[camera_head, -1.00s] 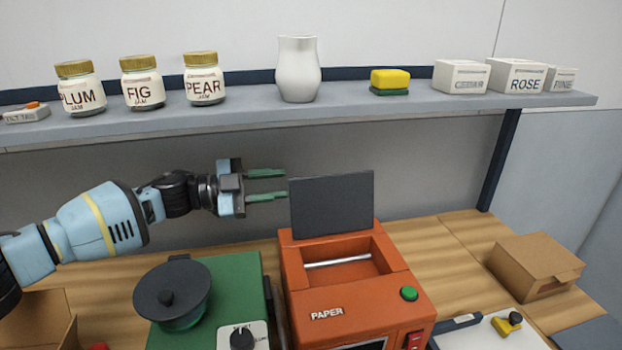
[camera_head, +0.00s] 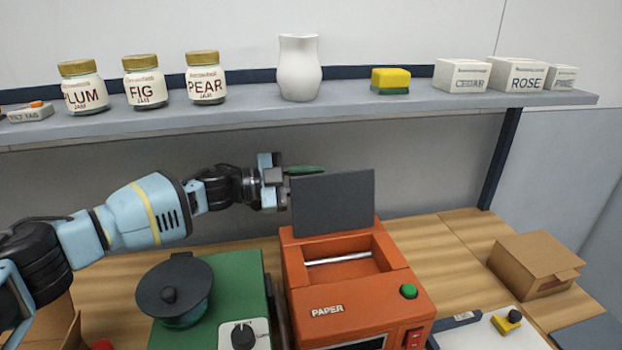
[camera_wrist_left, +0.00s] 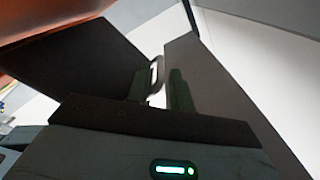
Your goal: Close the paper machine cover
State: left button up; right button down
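The orange paper machine (camera_head: 350,285) stands on the bench with its dark grey cover (camera_head: 333,203) raised nearly upright at its back edge. The bay below the cover is open and shows a silvery roller (camera_head: 338,261). My left gripper (camera_head: 284,186) is at the cover's left edge, with its fingers reaching behind the panel. One green finger shows above the cover's top left; the other is hidden there. In the left wrist view the two fingers (camera_wrist_left: 163,88) stand apart with nothing between them, beside the dark cover (camera_wrist_left: 95,60). Contact cannot be told. My right gripper is not in view.
A shelf (camera_head: 350,113) with jam jars, a white vase (camera_head: 299,68), a sponge and boxes runs above the gripper. A green machine (camera_head: 238,285) with a dark lid stands left of the paper machine. A cardboard box (camera_head: 535,265) sits at right.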

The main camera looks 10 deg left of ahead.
pick_arm(q)
jog(key=shift+r, duration=0.1)
grip_shut()
jog(key=shift+r, duration=0.1)
